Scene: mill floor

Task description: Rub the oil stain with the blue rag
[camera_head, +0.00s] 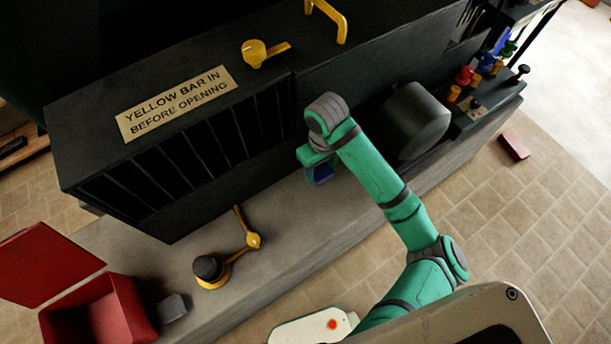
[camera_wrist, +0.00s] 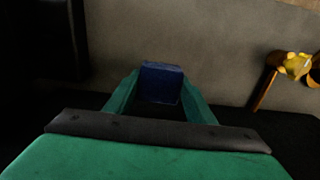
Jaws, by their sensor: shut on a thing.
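The blue rag (camera_wrist: 161,78) is a small dark blue block between the two green fingers of my gripper (camera_wrist: 160,92) in the wrist view. My gripper is shut on it. In the head view my gripper (camera_head: 317,166) hangs low in front of the black machine, and the blue rag (camera_head: 320,175) shows at its fingertips, over or near the grey ledge. I cannot tell whether the rag touches the ledge. No oil stain can be made out clearly; the surface around the gripper is dark.
The black machine (camera_head: 262,88) with vertical slots stands behind the grey ledge (camera_head: 180,255). A yellow lever (camera_head: 250,240) with a black knob stands on the ledge, left of my arm. An open red box (camera_head: 100,315) is lower left. A dark drum (camera_head: 413,122) is right of my gripper.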

